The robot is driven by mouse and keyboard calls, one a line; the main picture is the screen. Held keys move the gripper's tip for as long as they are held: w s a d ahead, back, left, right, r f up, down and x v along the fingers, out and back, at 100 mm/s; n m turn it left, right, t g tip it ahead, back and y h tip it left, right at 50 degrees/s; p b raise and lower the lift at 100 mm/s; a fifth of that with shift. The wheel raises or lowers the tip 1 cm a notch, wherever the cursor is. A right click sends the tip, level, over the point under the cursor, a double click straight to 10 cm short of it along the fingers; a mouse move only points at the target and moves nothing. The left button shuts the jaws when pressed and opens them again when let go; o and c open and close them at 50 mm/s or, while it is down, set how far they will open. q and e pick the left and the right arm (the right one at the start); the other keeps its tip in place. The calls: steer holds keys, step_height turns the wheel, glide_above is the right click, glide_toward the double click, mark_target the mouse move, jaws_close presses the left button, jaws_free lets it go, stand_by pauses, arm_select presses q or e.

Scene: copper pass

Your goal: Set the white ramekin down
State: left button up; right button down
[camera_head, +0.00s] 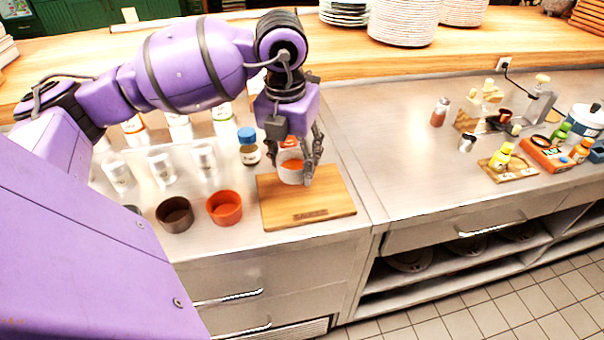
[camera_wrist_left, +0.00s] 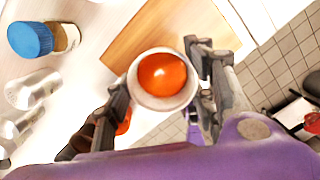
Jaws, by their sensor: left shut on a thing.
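The white ramekin (camera_head: 291,174) is between the fingers of my left gripper (camera_head: 292,165), over the wooden board (camera_head: 332,202) in the head view. In the left wrist view the ramekin (camera_wrist_left: 163,103) holds something orange-red, and the fingers of my left gripper (camera_wrist_left: 165,95) press on its two sides. The wooden board (camera_wrist_left: 150,35) lies below it there. I cannot tell whether the ramekin's base touches the board. My right gripper is in neither view.
An orange bowl (camera_head: 224,207) and a dark brown bowl (camera_head: 175,213) stand left of the board. A blue-capped jar (camera_head: 248,148) and several white-labelled containers stand behind. Right of the board, the steel counter (camera_head: 385,175) is clear. Plate stacks (camera_head: 404,20) sit on the shelf above.

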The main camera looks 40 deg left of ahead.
mark_target(301, 167)
arm_select(q)
steer(key=shift+w+d+f, duration=0.2)
steer(key=shift+w+f, duration=0.8)
steer(key=shift+f, duration=0.2)
steer(key=f, duration=0.3)
steer(key=shift+w+f, duration=0.2)
steer(key=shift+f, duration=0.05)
steer(key=shift+f, duration=0.2)
steer(key=o, duration=1.2)
steer(key=shift+r, duration=0.15)
